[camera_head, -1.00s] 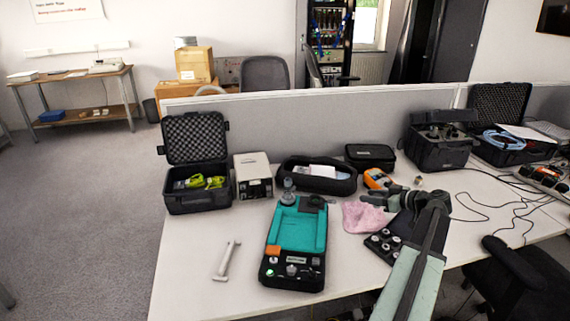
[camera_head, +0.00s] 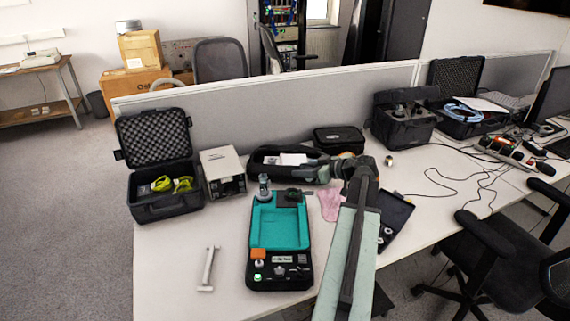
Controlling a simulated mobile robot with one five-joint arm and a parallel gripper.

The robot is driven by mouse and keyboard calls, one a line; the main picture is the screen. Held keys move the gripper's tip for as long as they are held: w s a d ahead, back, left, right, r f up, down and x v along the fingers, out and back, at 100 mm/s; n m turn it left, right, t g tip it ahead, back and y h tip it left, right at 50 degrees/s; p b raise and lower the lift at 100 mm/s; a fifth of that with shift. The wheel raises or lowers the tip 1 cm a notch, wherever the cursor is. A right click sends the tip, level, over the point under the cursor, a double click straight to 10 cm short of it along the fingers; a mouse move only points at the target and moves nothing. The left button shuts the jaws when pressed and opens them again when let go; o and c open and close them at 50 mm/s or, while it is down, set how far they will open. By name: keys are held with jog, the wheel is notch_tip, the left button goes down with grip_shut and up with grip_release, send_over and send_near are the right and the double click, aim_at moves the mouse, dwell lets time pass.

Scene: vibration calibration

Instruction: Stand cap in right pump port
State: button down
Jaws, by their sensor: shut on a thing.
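The pump unit (camera_head: 250,238), black with a teal recessed panel, lies on the table. At its back edge stands a grey upright piece (camera_head: 264,187) on the left. A dark round part, which looks like the right port (camera_head: 292,194), is at the back right. My gripper (camera_head: 304,174) points left, just behind and above that right part. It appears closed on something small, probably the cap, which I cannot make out. A dark tray (camera_head: 396,214) lies partly hidden behind my arm.
A pink cloth (camera_head: 330,203) lies right of the pump. A black pouch (camera_head: 262,172) and a white box (camera_head: 222,172) are behind it. An open black case (camera_head: 160,203) is on the left. A white handle-like piece (camera_head: 208,268) lies at the front left, with bare table around it.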

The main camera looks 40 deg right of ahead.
notch_tip(320, 180, up, 2)
jog(key=p, duration=0.1)
send_over(286, 192)
jog(key=shift+f+b, duration=3.35)
jog(key=shift+f, duration=0.05)
jog(key=shift+f, duration=0.2)
jog(key=c, duration=0.8)
grip_release()
jog(key=p+v, duration=0.2)
jog(key=v, duration=0.5)
jog(key=shift+s+d+r+p, duration=0.15)
jog(key=shift+s+r+p, duration=0.05)
jog(key=shift+p, duration=0.1)
jog(key=shift+s, duration=0.25)
